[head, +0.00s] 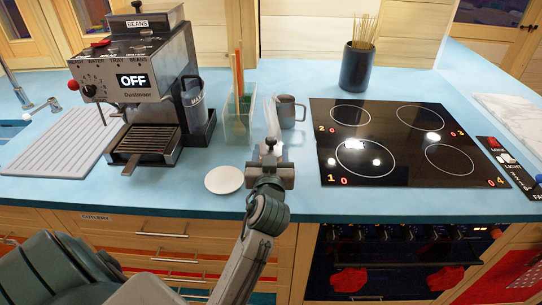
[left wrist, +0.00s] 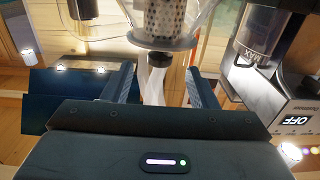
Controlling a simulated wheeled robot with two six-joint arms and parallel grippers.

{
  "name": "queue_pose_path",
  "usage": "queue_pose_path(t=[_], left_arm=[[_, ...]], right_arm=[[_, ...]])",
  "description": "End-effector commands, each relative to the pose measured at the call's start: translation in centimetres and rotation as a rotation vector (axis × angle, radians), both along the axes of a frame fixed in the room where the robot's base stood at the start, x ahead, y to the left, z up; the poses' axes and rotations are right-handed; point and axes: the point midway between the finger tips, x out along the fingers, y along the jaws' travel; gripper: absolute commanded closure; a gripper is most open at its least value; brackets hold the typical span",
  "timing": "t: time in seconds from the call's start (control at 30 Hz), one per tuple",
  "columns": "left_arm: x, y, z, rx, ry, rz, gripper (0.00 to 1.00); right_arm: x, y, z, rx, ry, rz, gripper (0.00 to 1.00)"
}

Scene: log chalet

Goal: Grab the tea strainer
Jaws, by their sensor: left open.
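In the left wrist view, a perforated metal cylinder, apparently the tea strainer (left wrist: 166,17), shows at the top edge inside a clear glass vessel. A dark knob and a pale translucent part lie below it, between my left fingers. The strainer cannot be clearly picked out in the head view. There, a clear, narrow thing (head: 271,116) stands just beyond my left gripper (head: 268,147), left of the grey mug. My left gripper, also in the left wrist view (left wrist: 162,76), is open, its fingers apart on either side of the pale part. Contact cannot be told. My right gripper is not in view.
A coffee machine (head: 136,80) with a milk jug stands left. A clear bin (head: 238,118) with sticks, a grey mug (head: 289,111) and a white saucer (head: 224,179) are close to the gripper. A black hob (head: 395,140) lies right. The blue counter's front strip is mostly clear.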

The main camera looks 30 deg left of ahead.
Motion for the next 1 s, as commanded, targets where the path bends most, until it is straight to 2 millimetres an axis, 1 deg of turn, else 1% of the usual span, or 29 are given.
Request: queue_pose_path(t=[0.17,0.3,0.4,0.5,0.6,0.73,0.77,0.8,0.87,1.0], left_arm=[[1.0,0.7,0.2,0.003,0.001,0.000,0.47],[2.9,1.9,0.3,0.005,0.002,0.000,0.47],[4.0,2.6,0.1,0.003,0.001,0.000,0.47],[4.6,2.9,-0.1,0.001,-0.001,0.000,0.47],[4.7,3.0,-0.2,-0.001,-0.001,0.000,0.47],[4.7,3.0,-0.2,-0.001,-0.001,0.000,0.47],[4.7,3.0,-0.2,-0.001,-0.001,0.000,0.51],[4.7,3.0,-0.2,-0.001,-0.001,0.000,0.59],[4.7,3.0,-0.2,-0.001,-0.001,0.000,0.71],[4.7,3.0,-0.2,-0.001,-0.001,0.000,0.98]], right_arm=[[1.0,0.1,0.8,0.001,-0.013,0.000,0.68],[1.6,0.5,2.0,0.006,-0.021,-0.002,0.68],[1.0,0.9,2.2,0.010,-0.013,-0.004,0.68],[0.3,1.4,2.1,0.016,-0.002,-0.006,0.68],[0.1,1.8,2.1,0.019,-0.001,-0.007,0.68],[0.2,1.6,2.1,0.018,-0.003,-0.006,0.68],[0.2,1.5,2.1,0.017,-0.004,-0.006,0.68],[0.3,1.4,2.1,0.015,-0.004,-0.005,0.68],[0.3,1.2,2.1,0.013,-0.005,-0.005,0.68],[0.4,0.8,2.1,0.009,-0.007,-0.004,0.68]])
